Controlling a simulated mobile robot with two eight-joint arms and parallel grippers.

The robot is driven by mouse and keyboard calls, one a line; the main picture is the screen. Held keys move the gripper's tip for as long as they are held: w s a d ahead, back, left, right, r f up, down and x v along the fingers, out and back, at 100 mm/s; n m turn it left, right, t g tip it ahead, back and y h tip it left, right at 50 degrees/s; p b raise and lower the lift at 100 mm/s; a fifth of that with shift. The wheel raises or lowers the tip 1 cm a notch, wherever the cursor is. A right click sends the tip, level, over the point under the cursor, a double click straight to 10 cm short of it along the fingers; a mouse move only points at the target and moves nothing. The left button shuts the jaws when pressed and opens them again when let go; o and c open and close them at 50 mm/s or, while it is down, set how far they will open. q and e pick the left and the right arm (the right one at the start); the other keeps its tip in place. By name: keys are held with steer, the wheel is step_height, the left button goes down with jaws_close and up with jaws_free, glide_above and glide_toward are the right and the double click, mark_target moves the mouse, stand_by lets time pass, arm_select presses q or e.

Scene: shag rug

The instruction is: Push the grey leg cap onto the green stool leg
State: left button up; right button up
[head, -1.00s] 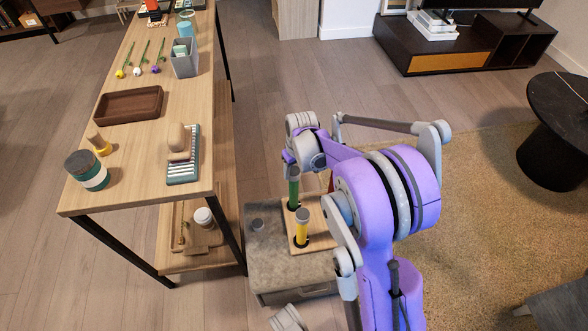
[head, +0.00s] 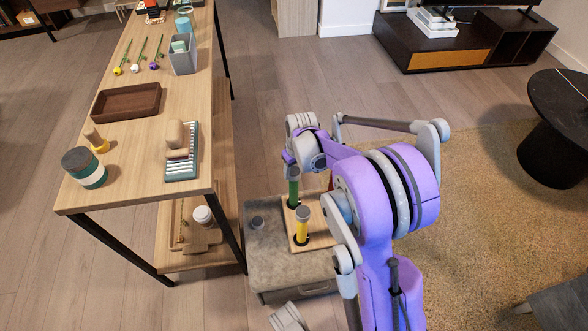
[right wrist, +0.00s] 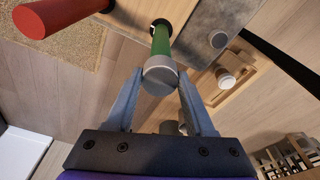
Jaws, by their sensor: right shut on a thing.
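The green stool leg (head: 294,190) stands upright in the wooden board (head: 312,236) and also shows in the right wrist view (right wrist: 160,42). The grey leg cap (right wrist: 160,74) is at the leg's top end, in line with it. I cannot tell how far it sits on the leg. My right gripper (right wrist: 161,78) has a finger on each side of this cap and is shut on it. In the head view my arm partly hides the gripper and the cap.
A yellow leg (head: 302,230) with a grey top stands beside the green one. A red leg (right wrist: 62,14) is close by. Another grey cap (head: 257,221) lies on the grey block's top (head: 270,262). A wooden table (head: 140,150) stands at left.

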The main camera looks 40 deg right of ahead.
steer(key=o, duration=1.4)
step_height(320, 180, up, 11)
steer(key=s+p, duration=0.2)
steer(key=p, duration=0.1)
steer(key=s+a+n+t, duration=0.1)
steer(key=s+a+t, duration=0.2)
steer(key=s+a, duration=1.7)
arm_select(q)
step_height(320, 180, up, 21)
steer(key=w+t+p, duration=0.1)
steer(key=p, duration=1.5)
steer(key=shift+w+r, duration=0.2)
steer(key=shift+w, duration=0.2)
arm_select(e)
steer(key=shift+t, duration=0.3)
steer(key=r, duration=0.6)
steer(key=w+r, duration=0.1)
steer(key=r, duration=0.5)
steer(key=w+r, duration=0.1)
steer(key=r, duration=0.5)
steer(key=shift+w+d, duration=0.2)
